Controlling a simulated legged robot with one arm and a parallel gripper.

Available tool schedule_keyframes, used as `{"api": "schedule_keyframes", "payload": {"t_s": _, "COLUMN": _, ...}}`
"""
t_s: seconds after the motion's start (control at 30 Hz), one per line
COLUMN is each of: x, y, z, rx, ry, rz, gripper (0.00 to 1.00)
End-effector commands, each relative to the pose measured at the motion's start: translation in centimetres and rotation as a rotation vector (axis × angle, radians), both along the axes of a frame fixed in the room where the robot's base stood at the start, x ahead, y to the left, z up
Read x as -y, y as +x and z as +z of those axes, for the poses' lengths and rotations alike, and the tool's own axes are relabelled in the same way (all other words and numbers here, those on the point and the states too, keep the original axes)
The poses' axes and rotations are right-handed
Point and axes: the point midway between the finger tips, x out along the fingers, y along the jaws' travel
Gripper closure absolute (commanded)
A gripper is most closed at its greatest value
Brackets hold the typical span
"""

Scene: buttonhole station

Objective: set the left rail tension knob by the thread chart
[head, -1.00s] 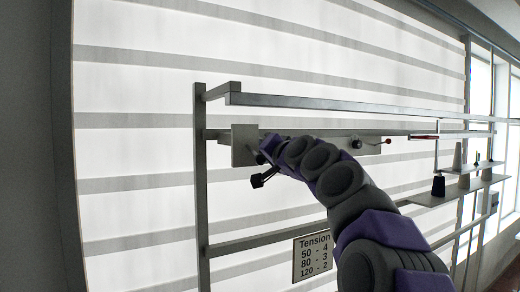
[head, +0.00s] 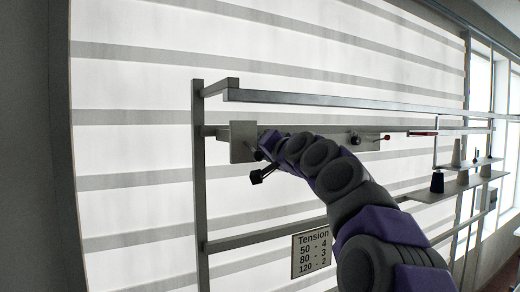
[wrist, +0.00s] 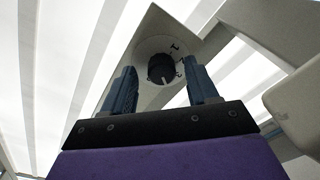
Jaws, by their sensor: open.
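In the wrist view the left tension knob (wrist: 160,68) is dark and round, with a pale pointer, on a pale round dial with small dark marks. My gripper (wrist: 159,82) is open, its two blue-grey fingers on either side of the knob with visible gaps. I cannot tell the depth between fingertips and knob. The thread chart (head: 311,254) reads Tension: 50 - 4, 80 - 3, 120 - 2.
Another dark knob (head: 356,140) with an orange-tipped lever is farther right on the rail. A frame post (head: 200,190) stands at the left. A black piece (head: 262,177) shows below my gripper.

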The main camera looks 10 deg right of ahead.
Motion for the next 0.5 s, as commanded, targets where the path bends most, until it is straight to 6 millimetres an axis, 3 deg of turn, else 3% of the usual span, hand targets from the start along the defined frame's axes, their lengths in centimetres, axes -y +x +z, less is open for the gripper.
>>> {"api": "schedule_keyframes", "payload": {"t_s": 0.17, "x": 0.4, "y": -1.2, "z": 0.1, "rx": 0.002, "ry": 0.001, "rz": -0.001, "gripper": 0.41}}
{"api": "schedule_keyframes", "payload": {"t_s": 0.5, "x": 1.8, "y": -5.7, "z": -0.2, "rx": 0.001, "ry": -0.001, "rz": 0.001, "gripper": 0.41}}
